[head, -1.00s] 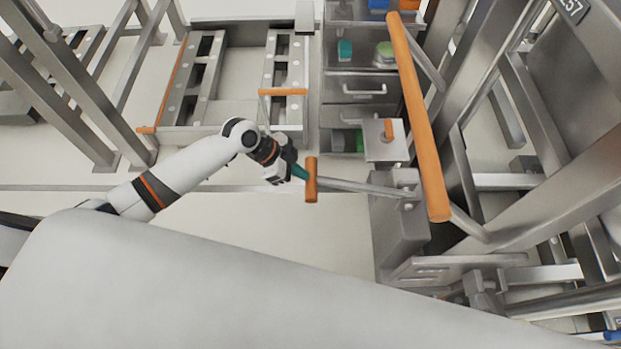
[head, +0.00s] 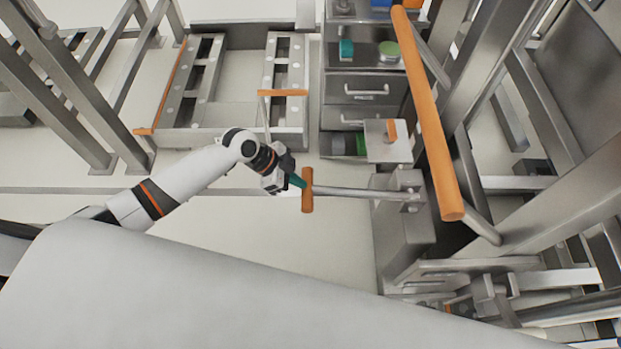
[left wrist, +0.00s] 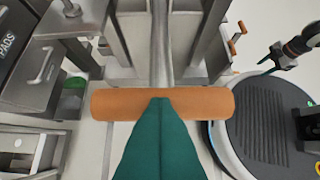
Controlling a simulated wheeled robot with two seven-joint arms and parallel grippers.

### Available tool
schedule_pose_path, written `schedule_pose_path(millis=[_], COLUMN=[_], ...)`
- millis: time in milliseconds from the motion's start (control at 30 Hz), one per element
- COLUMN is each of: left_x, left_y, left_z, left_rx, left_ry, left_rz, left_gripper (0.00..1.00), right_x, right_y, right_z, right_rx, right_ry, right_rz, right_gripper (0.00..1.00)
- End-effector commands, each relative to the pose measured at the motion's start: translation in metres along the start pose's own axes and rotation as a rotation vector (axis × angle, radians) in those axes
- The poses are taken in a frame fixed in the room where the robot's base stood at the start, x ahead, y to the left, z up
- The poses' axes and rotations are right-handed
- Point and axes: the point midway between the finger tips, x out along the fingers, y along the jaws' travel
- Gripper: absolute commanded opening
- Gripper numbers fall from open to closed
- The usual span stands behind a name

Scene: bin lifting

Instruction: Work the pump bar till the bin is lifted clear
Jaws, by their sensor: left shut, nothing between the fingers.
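The pump bar (head: 350,192) is a grey metal rod with an orange cross grip (head: 307,190) at its left end. It runs right to a grey pump housing (head: 400,230). My left gripper (head: 300,182) has green fingers that are shut and empty, with their tips at the orange grip. In the left wrist view the green fingertips (left wrist: 160,101) overlap the middle of the orange grip (left wrist: 205,103); whether they press on it I cannot tell. No bin can be made out for certain.
A large orange handle bar (head: 430,110) slants above the pump. A drawer cabinet (head: 365,90) with small items on top stands behind it. A low metal frame with rollers (head: 205,75) lies at the back left. The floor (head: 290,245) left of the pump is clear.

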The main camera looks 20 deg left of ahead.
Motion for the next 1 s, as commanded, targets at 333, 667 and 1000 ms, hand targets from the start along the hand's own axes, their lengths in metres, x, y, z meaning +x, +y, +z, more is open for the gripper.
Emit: schedule_pose_path(millis=[333, 667, 1000], left_x=[-0.007, -0.021, -0.052], left_y=[-0.006, -0.005, -0.003], left_z=[0.007, -0.009, -0.010], left_rx=[0.005, 0.001, 0.004], left_ry=[-0.033, -0.023, -0.020], left_rz=[-0.009, -0.009, -0.005], left_gripper=[0.00, 0.00, 0.00], right_x=[-0.005, -0.008, -0.010], right_y=[0.000, -0.001, -0.001], right_z=[0.000, 0.000, 0.000], right_rx=[0.000, -0.001, -0.001], right_ry=[0.000, 0.001, 0.001], right_rz=[0.000, -0.002, -0.001], right_gripper=[0.49, 0.49, 0.49])
